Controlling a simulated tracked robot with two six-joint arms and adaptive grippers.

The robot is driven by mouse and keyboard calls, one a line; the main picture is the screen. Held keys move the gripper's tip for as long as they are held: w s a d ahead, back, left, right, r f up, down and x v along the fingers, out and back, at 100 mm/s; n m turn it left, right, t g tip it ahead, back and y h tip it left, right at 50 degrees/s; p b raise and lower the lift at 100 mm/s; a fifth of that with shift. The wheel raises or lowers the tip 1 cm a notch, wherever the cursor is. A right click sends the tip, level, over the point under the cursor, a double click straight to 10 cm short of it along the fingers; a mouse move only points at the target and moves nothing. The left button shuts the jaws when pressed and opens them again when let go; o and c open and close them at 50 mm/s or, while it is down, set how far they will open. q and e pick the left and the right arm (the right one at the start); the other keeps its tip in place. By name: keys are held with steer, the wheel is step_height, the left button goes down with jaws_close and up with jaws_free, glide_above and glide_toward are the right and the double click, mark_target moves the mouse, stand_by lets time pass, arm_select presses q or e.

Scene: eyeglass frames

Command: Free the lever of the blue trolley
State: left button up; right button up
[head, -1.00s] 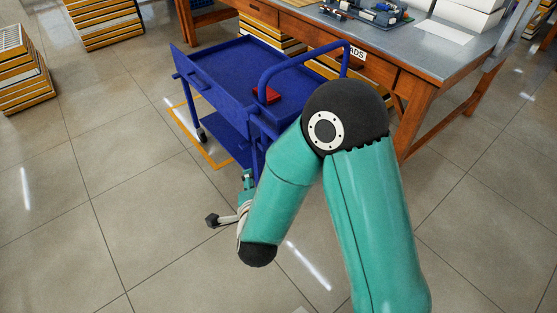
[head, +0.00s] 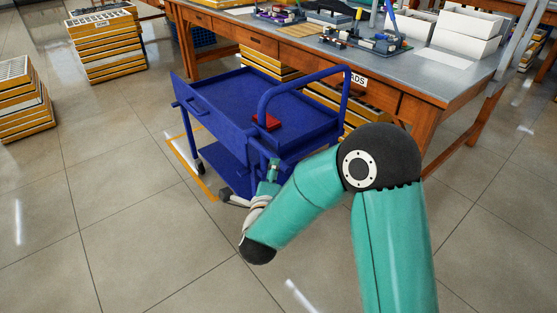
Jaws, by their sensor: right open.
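The blue trolley (head: 241,92) stands in the middle of the head view, with a raised tube handle (head: 303,77) at its right end. A small red object (head: 266,121) sits at the tray's near right edge; I cannot tell whether it is the lever. No other lever is clear. My right gripper (head: 274,166) is small in view, open, by the trolley's near right corner below the red object. Whether it touches the trolley I cannot tell. My right forearm and wrist hide the lower right of the trolley. My left gripper is not in view.
A wooden workbench (head: 440,88) with a grey top stands behind the trolley, carrying white bins (head: 468,33) and small parts. Stacks of yellow-edged trays (head: 105,45) stand at the left. An orange floor line (head: 190,172) runs beside the trolley. The tiled floor in front is clear.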

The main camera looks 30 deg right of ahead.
mark_target(268, 150)
steer(key=x, duration=0.6)
steer(key=shift+w+d+f, duration=0.1)
steer(key=shift+w+d, duration=0.15)
jaws_close()
